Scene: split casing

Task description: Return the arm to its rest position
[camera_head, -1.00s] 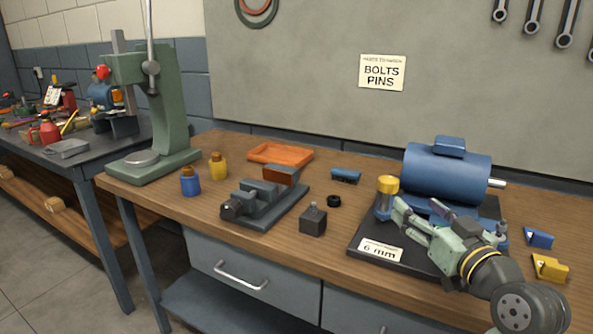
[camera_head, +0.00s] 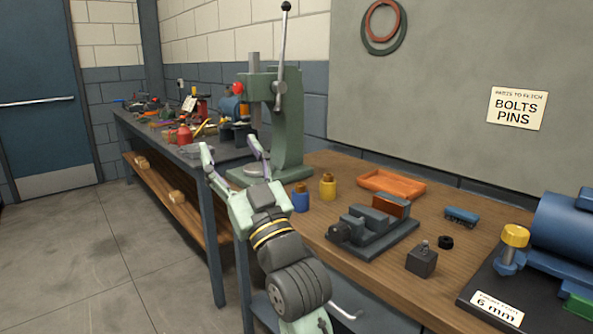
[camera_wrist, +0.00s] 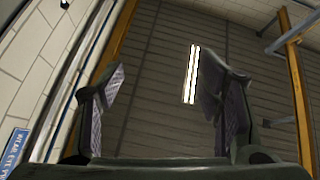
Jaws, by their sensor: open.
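My gripper (camera_head: 232,158) is open and empty in the head view, with its two fingers spread and pointing up and away. It is raised in front of the left end of the wooden workbench, and in the picture it overlaps the green press's base. My arm reaches up to it from the bottom of the picture. In the wrist view, my gripper (camera_wrist: 170,95) shows both fingers wide apart with nothing between them. Behind them are a dark slatted surface and a bright light strip (camera_wrist: 191,74).
The green arbor press (camera_head: 283,120) stands at the workbench's left end. A blue bottle (camera_head: 300,200), a yellow bottle (camera_head: 327,187), a vise (camera_head: 370,233), an orange tray (camera_head: 366,182) and a blue motor (camera_head: 566,235) are on the bench (camera_head: 446,199). Open floor (camera_head: 75,260) lies left.

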